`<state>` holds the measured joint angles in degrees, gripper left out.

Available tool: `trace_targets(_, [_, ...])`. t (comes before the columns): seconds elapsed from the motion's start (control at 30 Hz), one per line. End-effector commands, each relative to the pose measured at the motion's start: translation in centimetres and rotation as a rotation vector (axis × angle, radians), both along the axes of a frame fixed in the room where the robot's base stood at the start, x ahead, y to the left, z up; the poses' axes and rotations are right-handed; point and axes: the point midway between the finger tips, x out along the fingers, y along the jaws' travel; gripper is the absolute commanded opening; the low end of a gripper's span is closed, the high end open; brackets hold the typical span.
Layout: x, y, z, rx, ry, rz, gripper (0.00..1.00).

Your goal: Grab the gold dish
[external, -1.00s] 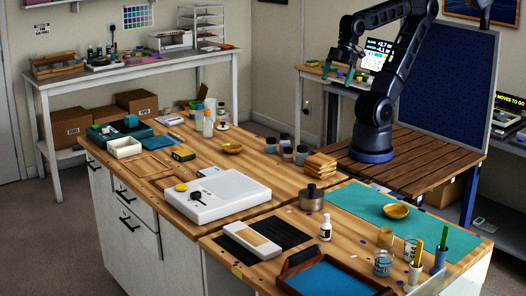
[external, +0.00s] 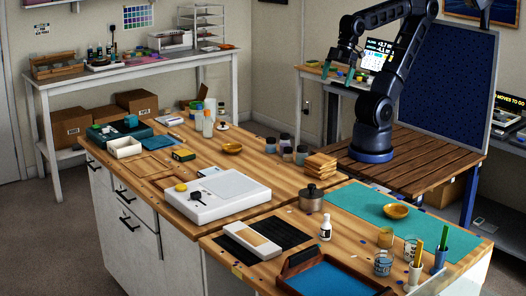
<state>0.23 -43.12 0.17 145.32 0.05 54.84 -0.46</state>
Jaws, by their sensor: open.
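Two small gold dishes are in view. One gold dish (external: 397,211) sits on the teal mat at the right of the workbench. Another gold dish (external: 232,148) sits on bare wood near the middle of the bench, behind the white scale. My gripper (external: 343,72) hangs from the raised arm, pointing down, high up and well apart from both dishes. It is open, and I see nothing held in it.
The white scale (external: 217,194), a lidded metal pot (external: 311,199), stacked wooden pieces (external: 320,164) and several jars stand around the dishes. Cups and a pen holder (external: 440,259) crowd the front right. The teal mat (external: 350,200) is mostly clear.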

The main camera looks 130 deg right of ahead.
Motion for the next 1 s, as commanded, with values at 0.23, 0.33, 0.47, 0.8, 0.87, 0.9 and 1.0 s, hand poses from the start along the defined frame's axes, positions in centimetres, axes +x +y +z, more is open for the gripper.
trace_targets(0.23, [3.2,-2.3,-0.7,-0.084,0.024,0.118,1.0])
trace_targets(0.33, [5.3,-4.1,-1.3,-0.145,0.042,0.206,1.0])
trace_targets(0.47, [7.9,-6.5,-2.4,-0.222,0.071,0.326,1.0])
trace_targets(0.8, [13.8,-13.4,-6.4,-0.413,0.172,0.653,1.0])
trace_targets(0.87, [14.7,-14.7,-7.2,-0.443,0.193,0.713,1.0])
trace_targets(0.9, [15.2,-15.6,-7.9,-0.463,0.209,0.756,1.0])
trace_targets(1.0, [16.6,-17.8,-9.4,-0.51,0.248,0.861,1.0])
